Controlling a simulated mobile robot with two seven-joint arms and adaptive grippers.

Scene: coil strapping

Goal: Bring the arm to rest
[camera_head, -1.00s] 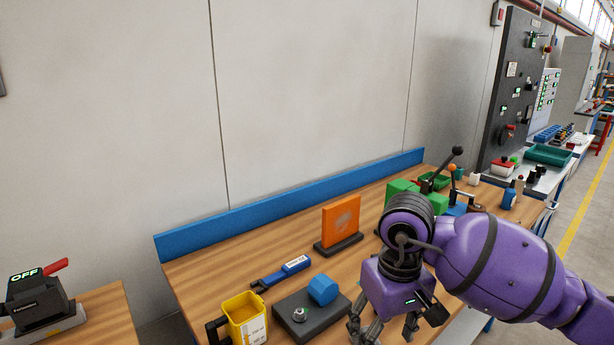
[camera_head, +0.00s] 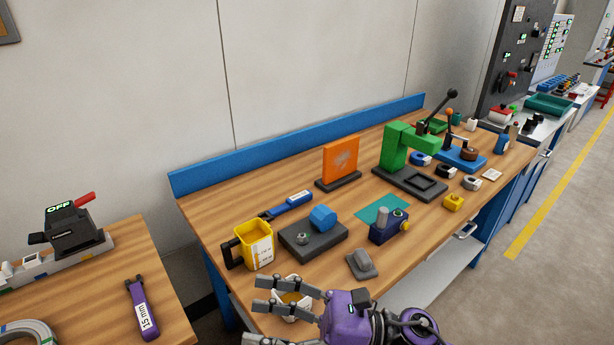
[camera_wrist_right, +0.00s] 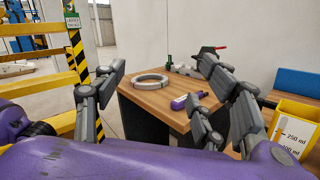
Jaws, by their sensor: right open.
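My right gripper (camera_head: 258,308) is in the head view at the bottom, over the front edge of the wooden bench (camera_head: 210,215). Its grey fingers point left and are spread apart, with nothing held. In the right wrist view the open fingers (camera_wrist_right: 155,88) frame a side table (camera_wrist_right: 160,98) some distance off, bearing a grey ring-shaped coil (camera_wrist_right: 150,80) and a purple tool (camera_wrist_right: 188,101). A pale bowl (camera_head: 292,302) is partly hidden behind the fingers. My left gripper is not in view.
A yellow measuring cup (camera_head: 254,246), a dark block with a blue knob (camera_head: 313,240), a grey piece (camera_head: 361,264) and a purple-blue device (camera_head: 388,228) stand near the gripper. A green press (camera_head: 405,150) and an orange panel (camera_head: 341,160) stand farther back. Floor shows at right.

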